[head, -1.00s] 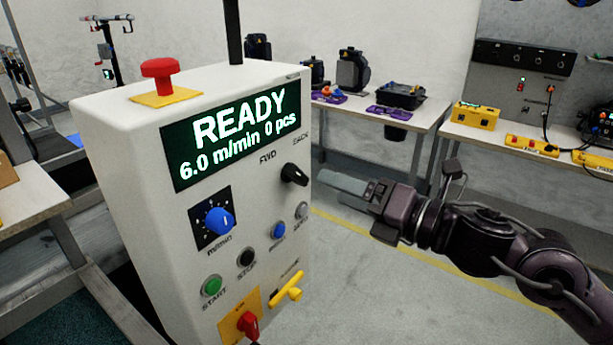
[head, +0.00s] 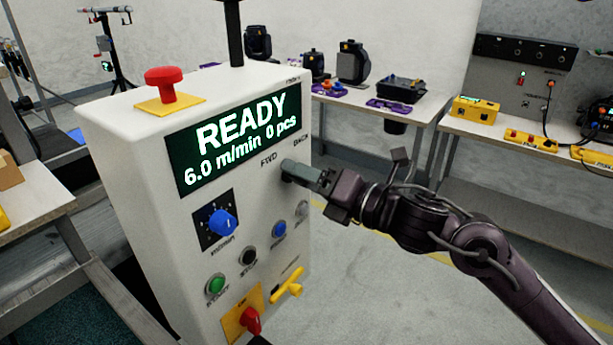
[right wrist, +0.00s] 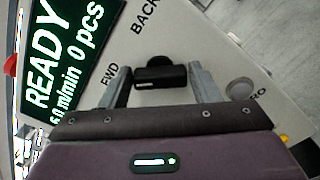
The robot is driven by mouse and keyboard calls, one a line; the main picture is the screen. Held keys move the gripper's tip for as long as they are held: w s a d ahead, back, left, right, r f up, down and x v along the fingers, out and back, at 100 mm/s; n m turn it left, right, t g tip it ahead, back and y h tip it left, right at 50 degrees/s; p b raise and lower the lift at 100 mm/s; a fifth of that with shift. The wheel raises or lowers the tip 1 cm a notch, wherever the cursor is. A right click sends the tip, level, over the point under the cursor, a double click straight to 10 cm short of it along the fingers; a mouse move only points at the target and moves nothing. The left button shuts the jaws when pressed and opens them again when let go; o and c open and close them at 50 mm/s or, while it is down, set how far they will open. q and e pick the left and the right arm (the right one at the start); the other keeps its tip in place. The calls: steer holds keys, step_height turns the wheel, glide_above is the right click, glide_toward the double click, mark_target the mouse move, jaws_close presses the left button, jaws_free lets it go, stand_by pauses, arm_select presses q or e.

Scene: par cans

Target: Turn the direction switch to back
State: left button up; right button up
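The direction switch (right wrist: 160,75) is a black knob between the FWD and BACK labels on the white control box (head: 130,190). In the head view my right gripper (head: 287,170) covers the switch. In the right wrist view my right gripper (right wrist: 160,88) is open, with one finger on each side of the knob. Small gaps seem to show between the fingers and the knob; I cannot tell whether either touches it. The knob's exact pointing direction is unclear. The display reads READY, 6.0 m/min, 0 pcs. My left gripper is not in view.
The same panel bears a blue speed knob (head: 222,222), a green START button (head: 215,285), a blue button (head: 279,230), a yellow handle (head: 288,289) and a red switch (head: 250,320). A red mushroom button (head: 167,85) stands on top. Open floor lies right of the box.

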steer(key=c, duration=0.5)
steer(key=shift+c, duration=0.2)
steer(key=shift+m, duration=0.4)
steer(key=m+p, duration=0.2)
steer(key=m, duration=0.3)
steer(key=m+p, duration=0.3)
steer(key=m, duration=0.2)
steer(key=m+p, duration=0.2)
steer(key=m, duration=0.3)
steer(key=shift+f, duration=0.25)
steer(key=o, duration=1)
